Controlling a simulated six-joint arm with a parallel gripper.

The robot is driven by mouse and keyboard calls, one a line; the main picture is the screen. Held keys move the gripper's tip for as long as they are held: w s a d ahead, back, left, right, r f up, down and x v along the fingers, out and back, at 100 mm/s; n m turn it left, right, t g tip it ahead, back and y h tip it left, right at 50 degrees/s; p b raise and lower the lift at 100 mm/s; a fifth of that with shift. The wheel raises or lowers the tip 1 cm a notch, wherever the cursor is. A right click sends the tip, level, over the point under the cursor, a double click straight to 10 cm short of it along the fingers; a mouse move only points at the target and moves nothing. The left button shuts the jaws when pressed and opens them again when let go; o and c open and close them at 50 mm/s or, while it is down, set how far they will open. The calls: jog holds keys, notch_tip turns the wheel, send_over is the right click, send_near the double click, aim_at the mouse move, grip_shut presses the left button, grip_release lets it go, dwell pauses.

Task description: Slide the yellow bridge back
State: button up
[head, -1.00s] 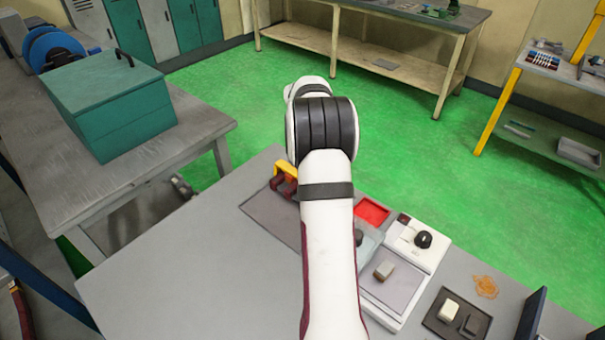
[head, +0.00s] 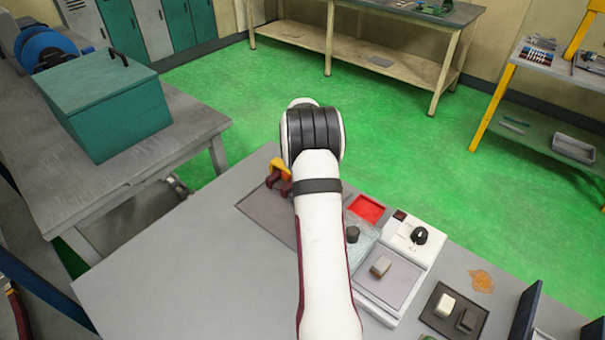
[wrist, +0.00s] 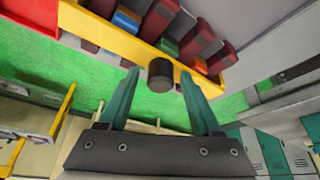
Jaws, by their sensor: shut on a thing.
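The yellow bridge (head: 284,165) shows partly in the head view, just left of my arm, above dark red blocks (head: 276,181); my arm hides the rest. In the wrist view the bridge (wrist: 95,32) is a long yellow bar running across the top, with dark red, blue and green pieces behind it. A black knob (wrist: 160,76) stands out from the bar. My gripper (wrist: 160,85) has its two teal fingers on either side of this knob and is shut on it. The gripper is hidden behind my arm in the head view.
A dark mat (head: 262,212) lies left of my arm. On the right are a red tray (head: 366,208), another black knob (head: 352,234), a white panel (head: 408,238) with a dial, and a dark tray (head: 453,315) with two blocks. The table's left front is clear.

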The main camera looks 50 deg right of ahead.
jog(key=shift+s+a+f, duration=0.1)
jog(key=shift+a+f, duration=0.15)
jog(key=shift+f, duration=0.15)
jog(key=shift+c, duration=0.7)
jog(key=shift+a, duration=5.85)
jog(key=shift+c, duration=0.2)
jog(key=o, duration=0.7)
notch_tip(320, 180, up, 6)
jog(key=shift+r, duration=0.2)
jog(key=shift+d, duration=0.1)
